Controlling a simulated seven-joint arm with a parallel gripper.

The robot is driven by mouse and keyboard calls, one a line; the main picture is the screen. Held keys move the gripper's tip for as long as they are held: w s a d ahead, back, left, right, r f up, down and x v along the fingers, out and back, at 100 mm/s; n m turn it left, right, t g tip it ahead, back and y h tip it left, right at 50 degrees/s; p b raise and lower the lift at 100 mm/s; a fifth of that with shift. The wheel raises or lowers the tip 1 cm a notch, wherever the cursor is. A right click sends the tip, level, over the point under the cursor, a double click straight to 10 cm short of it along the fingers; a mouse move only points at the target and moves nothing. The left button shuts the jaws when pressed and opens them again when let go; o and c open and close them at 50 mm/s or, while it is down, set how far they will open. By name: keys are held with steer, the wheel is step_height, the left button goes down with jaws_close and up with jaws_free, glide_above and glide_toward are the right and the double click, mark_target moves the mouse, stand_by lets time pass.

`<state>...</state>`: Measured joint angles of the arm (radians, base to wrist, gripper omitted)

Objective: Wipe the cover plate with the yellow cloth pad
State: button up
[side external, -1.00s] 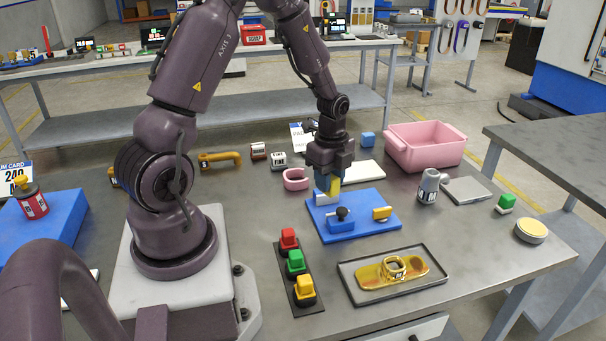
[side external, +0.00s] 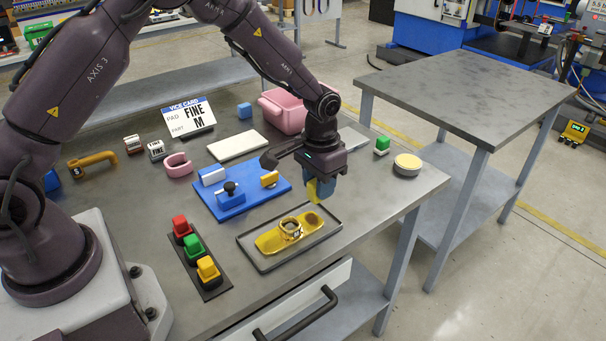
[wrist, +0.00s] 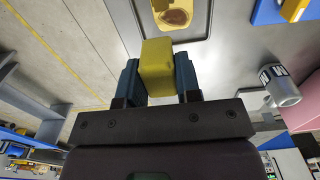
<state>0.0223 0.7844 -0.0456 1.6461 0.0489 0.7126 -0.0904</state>
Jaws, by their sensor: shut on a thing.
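My gripper (side external: 322,188) is shut on the yellow cloth pad (wrist: 157,66), which is a block between its two blue fingers in the wrist view. The pad's lower end also shows in the side view (side external: 313,192). A gold oblong plate (side external: 268,242) with a raised ring, which looks like the cover plate, lies in a shallow grey tray (side external: 262,268). My gripper is above the table by the tray's far right end. The pad appears apart from the plate. Part of the plate and tray rim (wrist: 208,28) shows at the top of the wrist view.
A blue fixture (side external: 240,203) with clamp parts stands behind the tray. Red, green and yellow buttons (side external: 192,247) are to its left. A pink bin (side external: 282,112), a white plate (side external: 237,146) and a card reading FINE, M (side external: 190,117) are farther back. A round pad (side external: 407,164) is at right.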

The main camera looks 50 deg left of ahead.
glide_above(317, 225)
steer(key=shift+f, duration=3.15)
steer(key=shift+a+f, duration=0.65)
steer(key=shift+f, duration=0.1)
steer(key=shift+c, duration=0.3)
steer(key=shift+a+f, duration=0.1)
steer(key=shift+a, duration=1.4)
steer(key=d, duration=0.4)
steer(key=shift+d, duration=0.15)
steer(key=shift+r, duration=4.1)
steer(key=shift+f, duration=0.2)
